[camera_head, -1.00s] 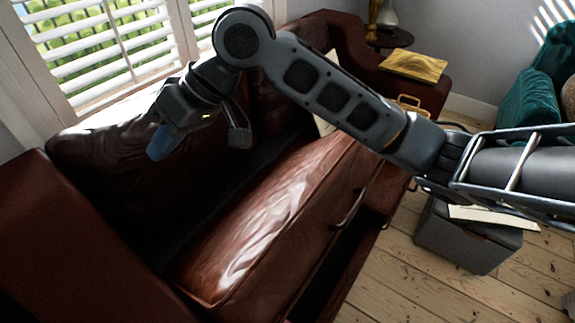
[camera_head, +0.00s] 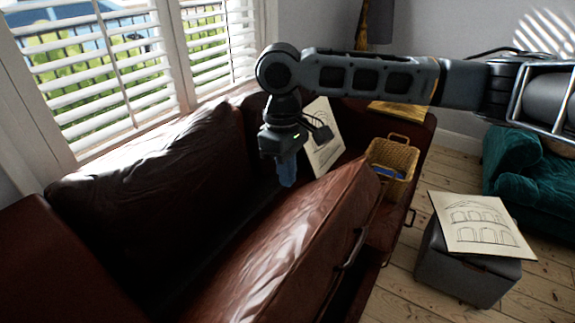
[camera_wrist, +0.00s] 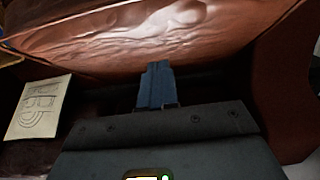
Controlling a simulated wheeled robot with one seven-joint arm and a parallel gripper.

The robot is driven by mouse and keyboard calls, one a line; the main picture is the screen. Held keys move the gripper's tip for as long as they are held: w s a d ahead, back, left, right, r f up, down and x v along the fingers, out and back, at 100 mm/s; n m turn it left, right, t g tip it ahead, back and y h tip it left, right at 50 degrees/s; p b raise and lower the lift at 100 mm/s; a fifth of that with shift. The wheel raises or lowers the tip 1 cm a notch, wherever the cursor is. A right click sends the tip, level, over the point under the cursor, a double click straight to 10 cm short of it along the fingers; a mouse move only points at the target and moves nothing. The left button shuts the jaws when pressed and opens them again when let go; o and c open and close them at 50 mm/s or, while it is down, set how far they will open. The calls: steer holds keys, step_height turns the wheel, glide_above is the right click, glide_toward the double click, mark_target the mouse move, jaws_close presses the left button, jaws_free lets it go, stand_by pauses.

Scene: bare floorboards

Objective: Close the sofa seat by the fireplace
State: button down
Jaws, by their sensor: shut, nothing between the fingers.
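The red-brown leather sofa stands below the window. Its seat (camera_head: 285,240) is raised and tilted, with a dark gap between it and the back cushion (camera_head: 150,185). A metal handle (camera_head: 352,249) is on the seat's front side. My gripper (camera_head: 287,182) is shut and empty, pointing down over the gap behind the seat. In the wrist view my gripper's blue fingers (camera_wrist: 156,82) are together, in front of the seat's leather (camera_wrist: 150,40). I cannot tell whether they touch it. No fireplace shows.
A drawing (camera_head: 322,140) leans on the sofa's far part, near a wicker basket (camera_head: 393,163). A grey box (camera_head: 465,270) with another drawing (camera_head: 480,225) on it stands on the floorboards at right. A green armchair (camera_head: 520,175) is beyond.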

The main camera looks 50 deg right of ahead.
glide_toward(301, 223)
step_height(301, 223, down, 3)
steer(key=w, duration=0.3)
steer(key=shift+s+d+f+p, duration=0.1)
steer(key=shift+s+f+p, duration=0.25)
steer(key=shift+s+f, duration=1.05)
steer(key=shift+s, duration=0.2)
steer(key=shift+f, duration=0.1)
